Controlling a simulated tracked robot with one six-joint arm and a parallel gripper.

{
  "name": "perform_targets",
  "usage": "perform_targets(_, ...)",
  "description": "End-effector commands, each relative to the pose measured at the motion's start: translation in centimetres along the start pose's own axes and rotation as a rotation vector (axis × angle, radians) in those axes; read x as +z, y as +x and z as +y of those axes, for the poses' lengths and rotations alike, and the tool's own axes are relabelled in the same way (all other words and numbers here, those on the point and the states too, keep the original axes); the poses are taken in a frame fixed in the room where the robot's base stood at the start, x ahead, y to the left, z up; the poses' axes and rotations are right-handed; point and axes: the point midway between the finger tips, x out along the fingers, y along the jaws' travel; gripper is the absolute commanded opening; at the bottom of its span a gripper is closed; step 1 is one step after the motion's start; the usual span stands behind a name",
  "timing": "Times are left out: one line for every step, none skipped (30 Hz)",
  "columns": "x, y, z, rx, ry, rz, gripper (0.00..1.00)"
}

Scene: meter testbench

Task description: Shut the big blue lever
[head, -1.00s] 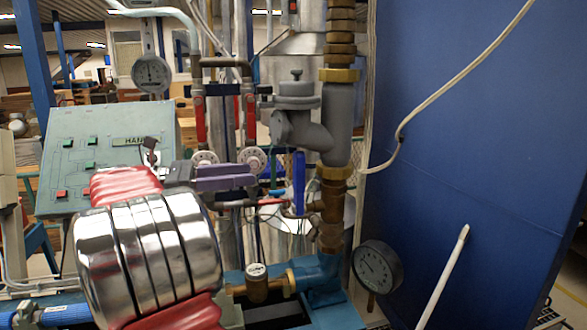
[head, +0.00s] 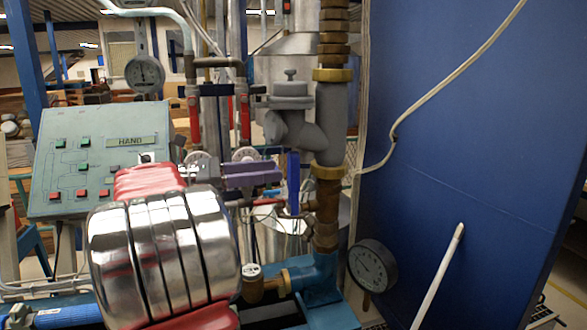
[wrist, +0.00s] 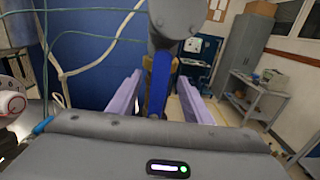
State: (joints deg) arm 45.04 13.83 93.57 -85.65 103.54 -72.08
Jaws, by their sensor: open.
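The big blue lever (head: 293,182) stands upright beside the brass and grey vertical pipe in the head view. My gripper (head: 279,174) has purple fingers and reaches from the left up to the lever. In the wrist view, my gripper (wrist: 160,80) is open, with one purple finger on each side of the blue lever (wrist: 160,84). The lever shows between the fingers, with visible gaps to both sides. I cannot tell how deep it sits between them. In the head view the lever hides part of the fingertips.
A grey valve body (head: 290,115) sits just above the lever. A round gauge (head: 372,267) is at the lower right, near a large blue panel (head: 460,150). A green control box (head: 95,155) stands on the left. Thin pipes with red handles rise behind my gripper.

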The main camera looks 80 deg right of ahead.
Motion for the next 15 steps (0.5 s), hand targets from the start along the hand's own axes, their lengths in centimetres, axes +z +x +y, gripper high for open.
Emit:
perform_targets(0.1,0.9,-0.1,-0.004,0.001,0.0,0.45)
perform_targets(0.1,1.4,-0.1,-0.003,0.001,0.0,0.45)
perform_targets(0.1,2.0,-0.1,-0.003,0.001,-0.001,0.45)
perform_targets(0.1,2.5,-0.1,-0.004,0.001,-0.001,0.45)
perform_targets(0.0,2.9,-0.1,-0.003,0.0,-0.001,0.45)
perform_targets(0.0,3.5,-0.1,-0.003,0.0,-0.001,0.45)
perform_targets(0.0,4.0,-0.1,-0.004,0.0,-0.001,0.45)
perform_targets(0.0,4.4,-0.1,-0.004,0.0,0.0,0.45)
perform_targets(0.0,4.9,-0.1,-0.003,0.0,0.0,0.45)
perform_targets(0.0,5.3,-0.1,-0.003,0.0,0.0,0.45)
perform_targets(0.0,5.6,-0.1,-0.003,0.0,0.0,0.45)
perform_targets(0.0,5.9,-0.1,-0.003,0.0,0.0,0.45)
perform_targets(0.0,6.1,-0.1,-0.002,0.001,0.0,0.45)
perform_targets(0.0,6.3,-0.1,-0.001,0.001,0.0,0.45)
perform_targets(0.0,6.5,0.0,-0.001,0.001,0.0,0.45)
